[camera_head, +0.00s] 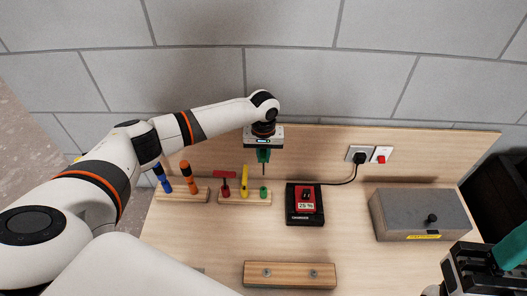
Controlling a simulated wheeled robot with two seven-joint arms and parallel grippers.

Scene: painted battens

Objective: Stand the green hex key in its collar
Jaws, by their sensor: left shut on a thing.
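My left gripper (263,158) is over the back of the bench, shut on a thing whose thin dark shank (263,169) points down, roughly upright. I take this for the green hex key; its upper part is hidden among the green fingers. The green collar (263,192) is at the right end of a small wooden block (233,199), below the shank, and a gap shows between them. The same block carries a red T-handled tool (226,181) and a yellow key (245,180). My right gripper (505,255) is partly in view at the lower right edge.
A wooden rack with blue (162,180) and orange (187,176) handled tools stands left of the block. A black device with a red face (305,208) lies right of it, cabled to a socket. A grey box (420,212) stands far right. A bolted batten (290,274) lies in front.

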